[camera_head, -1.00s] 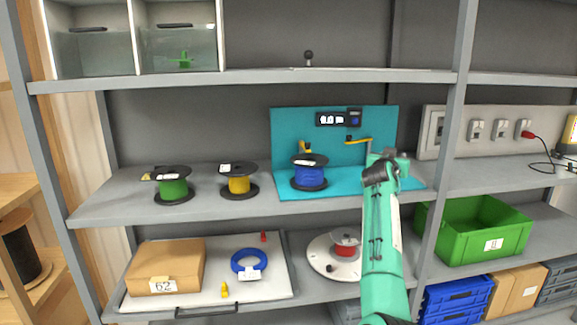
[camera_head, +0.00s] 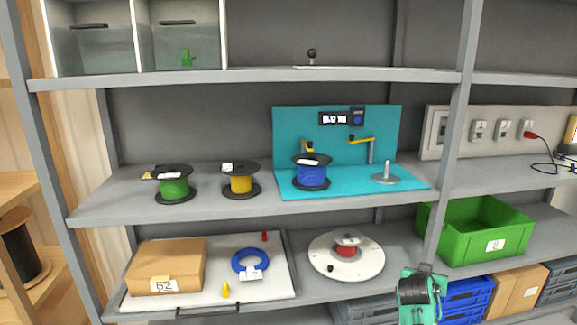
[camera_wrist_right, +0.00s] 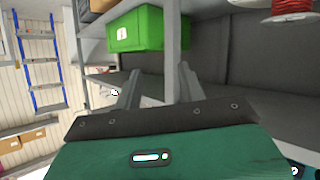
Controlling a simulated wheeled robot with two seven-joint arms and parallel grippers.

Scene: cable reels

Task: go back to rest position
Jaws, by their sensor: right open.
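My right arm shows low in the head view, a green and black part at the bottom edge in front of the blue crates; its fingers are hidden there. In the right wrist view my right gripper (camera_wrist_right: 160,88) has its two grey fingers apart with nothing between them. It is in front of the shelf, clear of the reels. My left gripper is in neither view.
A blue reel (camera_head: 311,174) stands on the teal station (camera_head: 350,185); green (camera_head: 174,187) and yellow (camera_head: 241,182) reels stand left of it. Below are a white turntable (camera_head: 368,263) with a red reel (camera_head: 346,246) and a green crate (camera_head: 470,241). Shelf edges and posts bound the space.

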